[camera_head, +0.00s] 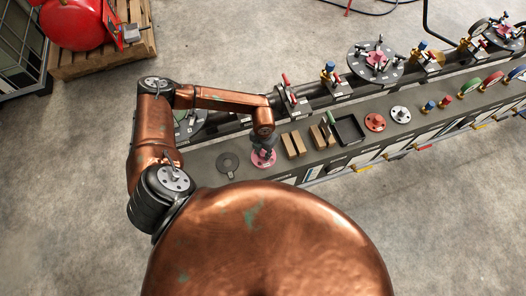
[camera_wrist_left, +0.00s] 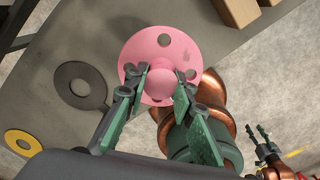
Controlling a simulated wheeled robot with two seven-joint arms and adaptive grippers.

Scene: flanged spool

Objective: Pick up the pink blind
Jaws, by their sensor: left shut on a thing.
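The pink blind (camera_head: 263,159) is a round flange with bolt holes and a central knob. It shows at the bench's near edge in the head view, and large in the left wrist view (camera_wrist_left: 142,48). My left gripper (camera_head: 264,144) comes down on it from above. In the left wrist view its green fingers (camera_wrist_left: 162,80) are shut on the knob from both sides. I cannot tell whether the blind touches the bench top. A small two-pronged part (camera_wrist_left: 260,134) at the lower right of the left wrist view looks like my right gripper, too small to judge.
The grey bench (camera_head: 208,160) runs to the upper right. A dark ring plate (camera_head: 228,162) lies left of the blind. Wooden blocks (camera_head: 294,144), a black tray (camera_head: 349,130) and a red flange (camera_head: 375,122) lie to its right. Pipes with valves line the back.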

